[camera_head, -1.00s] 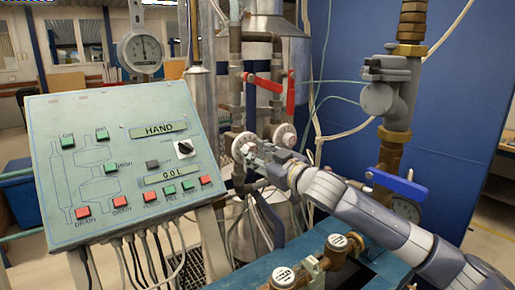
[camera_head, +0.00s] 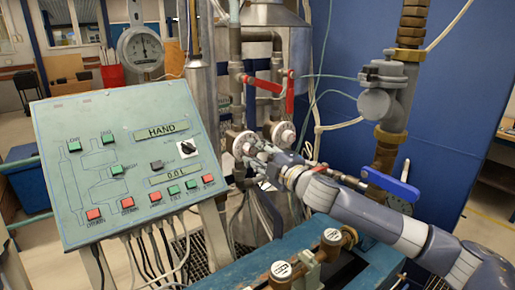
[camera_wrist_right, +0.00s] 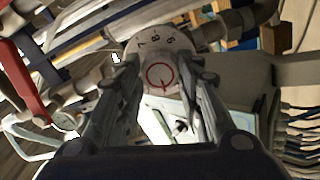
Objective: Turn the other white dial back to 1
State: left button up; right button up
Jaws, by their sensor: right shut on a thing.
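Two white dials sit side by side on the pipes in the head view, a left one (camera_head: 243,142) and a right one (camera_head: 286,135). My right gripper (camera_head: 254,151) is at the left dial and partly covers it. In the wrist view the white dial (camera_wrist_right: 160,52) lies between the fingertips of my right gripper (camera_wrist_right: 160,78), which is shut on it. The digit 1 cannot be made out. My left gripper is not in view.
Red lever handles (camera_head: 262,84) are above the dials. A blue valve handle (camera_head: 390,184) and thick pipes stand to the right, near my right arm. A sloping control panel (camera_head: 75,230) with red and green buttons stands at left. Hoses hang around the dials.

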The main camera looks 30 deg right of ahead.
jog(key=shift+n+p, duration=0.95)
jog(key=shift+n, duration=1.25)
jog(key=shift+f, duration=0.1)
jog(key=o, duration=1.1)
jog(key=shift+c, duration=0.2)
jog(key=s+d, duration=0.1)
jog(key=s, duration=1)
jog(key=shift+s+d, duration=0.4)
